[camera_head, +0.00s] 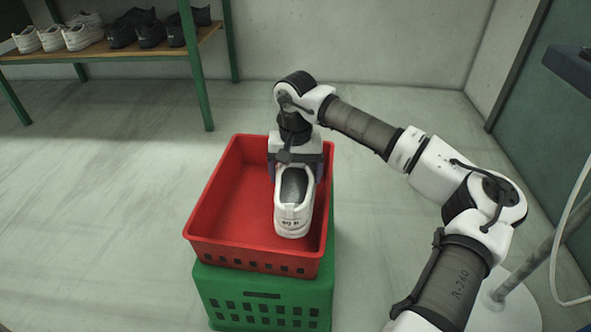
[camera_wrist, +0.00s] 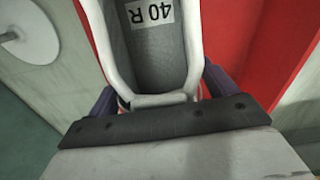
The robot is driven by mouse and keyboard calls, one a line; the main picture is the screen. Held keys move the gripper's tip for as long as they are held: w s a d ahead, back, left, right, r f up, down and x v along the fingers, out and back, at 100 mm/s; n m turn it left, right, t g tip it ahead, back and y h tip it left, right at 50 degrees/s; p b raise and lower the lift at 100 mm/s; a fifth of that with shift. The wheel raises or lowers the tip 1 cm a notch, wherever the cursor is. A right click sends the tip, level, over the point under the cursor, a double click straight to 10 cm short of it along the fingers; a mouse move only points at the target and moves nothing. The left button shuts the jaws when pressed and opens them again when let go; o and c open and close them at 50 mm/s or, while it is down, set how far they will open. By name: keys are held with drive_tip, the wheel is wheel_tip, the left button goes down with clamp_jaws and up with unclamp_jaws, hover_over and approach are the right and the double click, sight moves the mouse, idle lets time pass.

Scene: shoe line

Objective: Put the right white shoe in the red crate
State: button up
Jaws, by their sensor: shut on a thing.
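My gripper (camera_wrist: 160,108) is shut on a white shoe (camera_head: 292,218), one finger on each side of it. In the head view the shoe hangs over the right part of the red crate (camera_head: 213,200), its lower end towards the crate's near right side. I cannot tell whether it touches the crate floor. In the wrist view the held shoe (camera_wrist: 117,60) shows a grey insole with a label reading "40 R". The rest of the red crate's floor looks empty. Part of the crate is hidden behind the shoe and my gripper.
The red crate sits on a green crate (camera_head: 265,300). A shelf with a wooden board (camera_head: 150,54) and green posts at the back left holds several white shoes (camera_head: 55,36) and several black shoes (camera_head: 150,32). The floor left of the crates is clear.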

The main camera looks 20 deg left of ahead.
sight(296, 189)
drive_tip(key=shift+f+b, duration=1.95)
drive_tip(key=shift+f, duration=1.75)
drive_tip(key=o, duration=1.1)
wheel_tip(296, 189, up, 14)
drive_tip(key=p, duration=0.5)
drive_tip(key=shift+p, duration=0.4)
drive_tip(key=shift+f, duration=0.1)
